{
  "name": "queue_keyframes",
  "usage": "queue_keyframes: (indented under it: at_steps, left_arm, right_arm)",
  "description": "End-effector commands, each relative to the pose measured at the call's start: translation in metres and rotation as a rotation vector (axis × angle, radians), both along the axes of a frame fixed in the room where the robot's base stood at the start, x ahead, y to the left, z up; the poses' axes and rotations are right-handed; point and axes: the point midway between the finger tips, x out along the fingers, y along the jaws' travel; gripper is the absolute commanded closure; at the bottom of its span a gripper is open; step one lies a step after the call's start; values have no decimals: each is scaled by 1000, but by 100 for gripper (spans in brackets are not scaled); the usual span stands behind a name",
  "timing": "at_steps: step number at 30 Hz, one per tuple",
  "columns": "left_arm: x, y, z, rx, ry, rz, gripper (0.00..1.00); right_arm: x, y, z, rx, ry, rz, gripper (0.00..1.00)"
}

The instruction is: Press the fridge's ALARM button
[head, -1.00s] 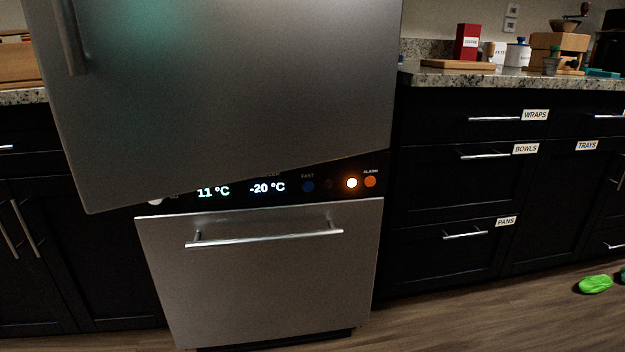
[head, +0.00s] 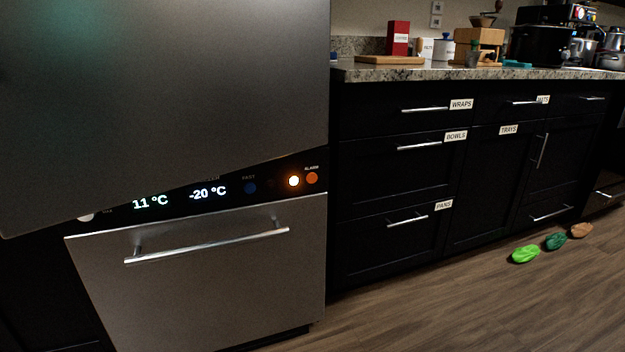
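The steel fridge (head: 170,90) fills the left of the head view. Its upper door appears to stand ajar, its lower edge slanting across the black control panel (head: 220,196). The panel reads 11 °C and -20 °C. The orange ALARM button (head: 312,178) is at the panel's right end, under a small "ALARM" label. A bright lit lamp (head: 294,181) is just left of it, and a blue FAST button (head: 250,188) is further left. The lower drawer (head: 210,280) with its bar handle looks shut. Neither gripper is in view.
Dark cabinets with labelled drawers (head: 390,185) stand right of the fridge under a granite counter (head: 440,72). A red box (head: 398,38), jars and a wooden grinder are on the counter. A bright green cloth-like item (head: 525,253) and two others lie on the otherwise clear wooden floor.

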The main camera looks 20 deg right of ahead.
Motion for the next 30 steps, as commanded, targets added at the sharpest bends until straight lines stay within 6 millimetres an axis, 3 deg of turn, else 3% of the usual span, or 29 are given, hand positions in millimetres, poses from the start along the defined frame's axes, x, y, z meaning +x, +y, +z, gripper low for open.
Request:
queue_keyframes:
  at_steps: [5,30]
  left_arm:
    - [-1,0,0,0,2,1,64]
    - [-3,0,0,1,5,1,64]
  right_arm:
    - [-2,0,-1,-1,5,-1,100]
    - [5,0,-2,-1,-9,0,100]
